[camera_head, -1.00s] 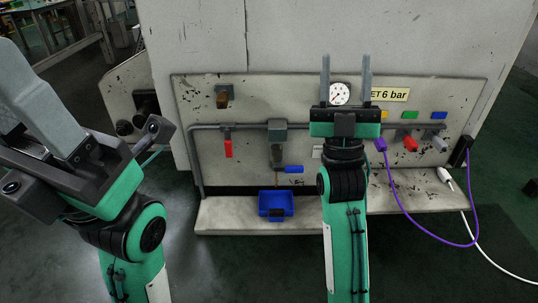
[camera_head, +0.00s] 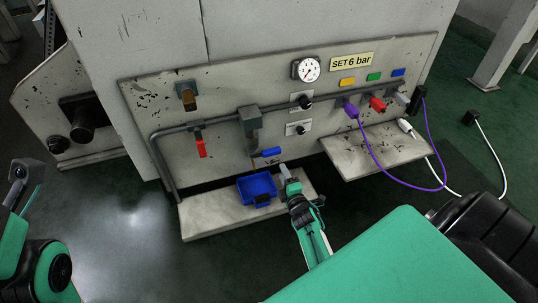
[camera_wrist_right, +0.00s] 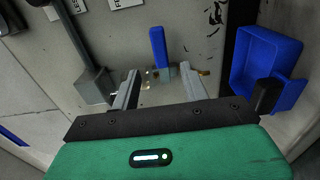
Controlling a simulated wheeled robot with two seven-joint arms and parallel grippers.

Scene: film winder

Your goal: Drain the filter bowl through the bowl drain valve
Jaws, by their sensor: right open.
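The filter bowl (camera_head: 253,138) hangs under a grey filter head on the pipe of the panel. Its blue drain valve handle (camera_head: 266,152) sticks out to the right at the bowl's lower end. My right gripper (camera_head: 285,168) is open, just below and right of the handle in the head view. In the right wrist view, its two fingers (camera_wrist_right: 160,70) stand apart, with the blue handle (camera_wrist_right: 158,48) and a clear part of the bowl (camera_wrist_right: 152,82) showing between and beyond their tips. I cannot tell if they touch. A blue tray (camera_head: 245,188) sits on the shelf below the bowl.
A red lever (camera_head: 201,147) hangs left of the filter. The blue tray is close beside my right gripper in the wrist view (camera_wrist_right: 262,58).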

